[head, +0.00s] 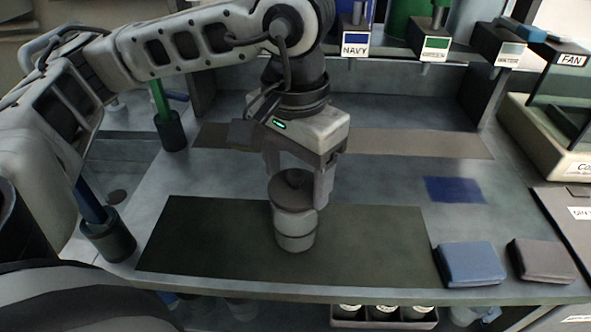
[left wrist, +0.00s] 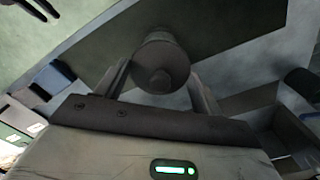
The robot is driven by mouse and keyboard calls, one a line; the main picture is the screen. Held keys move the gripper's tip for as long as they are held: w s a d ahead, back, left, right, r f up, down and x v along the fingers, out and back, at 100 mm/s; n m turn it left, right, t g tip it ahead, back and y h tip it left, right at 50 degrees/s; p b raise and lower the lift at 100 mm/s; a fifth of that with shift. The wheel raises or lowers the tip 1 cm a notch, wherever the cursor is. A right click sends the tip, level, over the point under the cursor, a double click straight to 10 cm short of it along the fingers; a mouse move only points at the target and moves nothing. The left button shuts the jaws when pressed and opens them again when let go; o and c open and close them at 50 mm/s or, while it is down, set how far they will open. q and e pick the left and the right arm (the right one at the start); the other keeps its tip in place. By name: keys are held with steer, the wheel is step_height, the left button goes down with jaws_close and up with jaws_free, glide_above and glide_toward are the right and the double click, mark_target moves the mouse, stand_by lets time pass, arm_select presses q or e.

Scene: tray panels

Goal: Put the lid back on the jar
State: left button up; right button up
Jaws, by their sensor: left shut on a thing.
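The jar (head: 295,238) is a light grey round pot with a dark band, standing upright on the dark green mat (head: 200,238). The lid (head: 291,196) is a grey-brown disc with a small knob, directly above the jar's mouth. I cannot tell whether it is fully seated. In the left wrist view the lid (left wrist: 150,52) shows round, with its knob facing the camera. My left gripper (head: 296,186) points down, shut on the lid with a finger at each side. It also shows in the left wrist view (left wrist: 158,80). My right gripper does not show clearly in either view.
A blue block (head: 470,264) and a dark grey block (head: 543,260) lie right of the mat. Tools stand in dark holders at the left (head: 108,238) and back left (head: 171,132). A flat blue patch (head: 455,190) lies at the right. Labelled bins line the back.

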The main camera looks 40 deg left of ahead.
arm_select(q)
steer(key=shift+f+b, duration=0.2)
steer(key=shift+b, duration=0.65)
stand_by(0.6)
stand_by(0.4)
steer(key=o, duration=1.2)
steer(key=shift+r, duration=0.15)
steer(key=shift+r+p, duration=1.95)
steer(key=shift+r, duration=1.45)
jaws_close()
